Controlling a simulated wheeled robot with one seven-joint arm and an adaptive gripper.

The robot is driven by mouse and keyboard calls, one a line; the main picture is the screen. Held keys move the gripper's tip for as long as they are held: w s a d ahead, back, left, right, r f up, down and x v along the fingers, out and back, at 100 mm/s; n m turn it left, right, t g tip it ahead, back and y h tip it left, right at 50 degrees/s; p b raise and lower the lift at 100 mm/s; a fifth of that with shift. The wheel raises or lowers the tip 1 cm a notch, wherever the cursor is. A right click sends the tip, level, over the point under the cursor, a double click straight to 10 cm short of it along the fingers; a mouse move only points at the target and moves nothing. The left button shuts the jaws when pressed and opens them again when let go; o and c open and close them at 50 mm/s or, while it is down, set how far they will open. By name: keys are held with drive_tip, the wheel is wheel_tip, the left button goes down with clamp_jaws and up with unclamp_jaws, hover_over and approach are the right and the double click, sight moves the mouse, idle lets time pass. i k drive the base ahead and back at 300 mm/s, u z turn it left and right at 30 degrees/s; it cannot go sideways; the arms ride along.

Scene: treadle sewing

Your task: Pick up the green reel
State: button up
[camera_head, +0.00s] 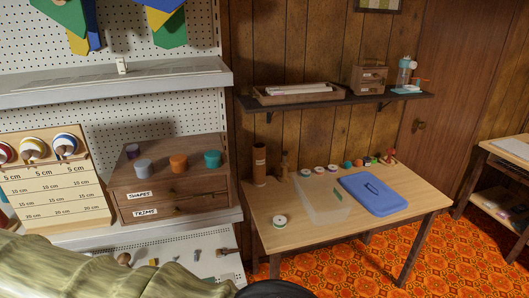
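My gripper is not in view. On the wooden table, a small round reel (280,221) with a pale top and what looks like a green edge lies near the front left corner, apart from the other items. A row of small reels (319,170) in several colours runs along the back of the table, and a small green item (367,161) is near its right end. A teal spool (212,159) stands on the wooden drawer box (178,198), right of an orange one. Which of these is the green reel I cannot tell for certain.
A blue flat case (373,194) and a clear sheet (322,199) lie on the table (300,239). A brown cylinder (259,164) stands at its back left. A dark shelf (335,100) hangs above. Patterned floor shows under the table. Olive fabric (100,272) fills the lower left foreground.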

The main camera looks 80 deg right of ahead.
sight(279, 220)
drive_tip(key=z, duration=2.55)
drive_tip(key=i, duration=0.4)
drive_tip(key=u, duration=0.8)
